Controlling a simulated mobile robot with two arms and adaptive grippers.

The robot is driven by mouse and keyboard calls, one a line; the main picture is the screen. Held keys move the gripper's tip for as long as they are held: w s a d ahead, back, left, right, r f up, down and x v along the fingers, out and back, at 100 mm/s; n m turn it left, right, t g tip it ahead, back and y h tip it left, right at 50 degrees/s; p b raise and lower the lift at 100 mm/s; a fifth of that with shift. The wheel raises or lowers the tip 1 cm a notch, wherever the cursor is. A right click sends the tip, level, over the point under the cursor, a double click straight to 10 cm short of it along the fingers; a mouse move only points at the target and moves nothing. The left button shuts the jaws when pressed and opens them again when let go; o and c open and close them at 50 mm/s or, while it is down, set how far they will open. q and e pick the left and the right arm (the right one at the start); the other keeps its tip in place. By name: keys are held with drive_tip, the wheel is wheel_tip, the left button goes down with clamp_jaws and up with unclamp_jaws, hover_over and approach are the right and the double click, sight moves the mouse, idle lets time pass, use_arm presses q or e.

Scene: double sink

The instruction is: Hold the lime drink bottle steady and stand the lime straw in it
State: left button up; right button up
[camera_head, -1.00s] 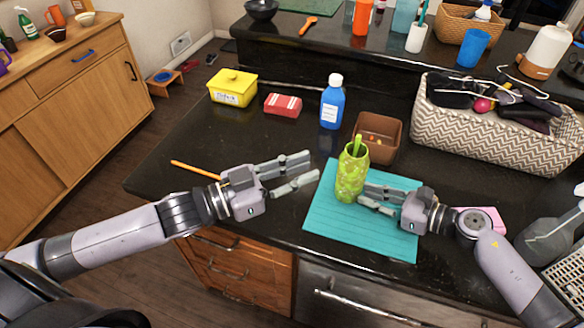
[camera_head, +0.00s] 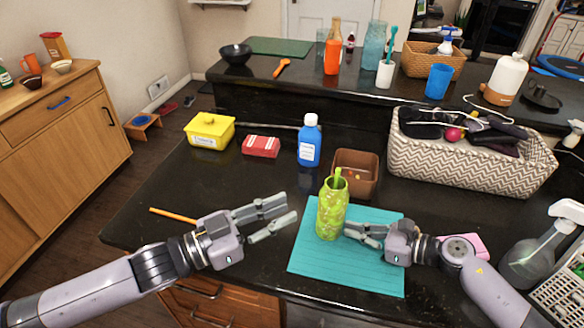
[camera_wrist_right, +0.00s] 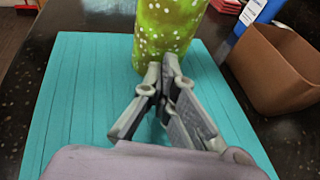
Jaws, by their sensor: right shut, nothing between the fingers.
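The lime drink bottle (camera_head: 331,212), green with pale spots, stands upright on the teal mat (camera_head: 345,268). The lime straw (camera_head: 337,177) stands in its mouth, with a short upper end showing above the rim. My right gripper (camera_head: 346,231) is shut and empty, its fingertips low beside the bottle's right side. In the right wrist view the shut fingertips (camera_wrist_right: 168,65) are right at the bottle's lower body (camera_wrist_right: 165,38); I cannot tell if they touch. My left gripper (camera_head: 291,205) is open and empty, to the left of the bottle and apart from it.
A brown square container (camera_head: 355,190) stands close behind the bottle. A blue bottle (camera_head: 308,145), red box (camera_head: 261,146) and yellow tub (camera_head: 209,135) stand behind left. A large patterned basket (camera_head: 470,165) fills the back right.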

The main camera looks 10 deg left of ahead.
drive_tip(key=o, duration=0.5)
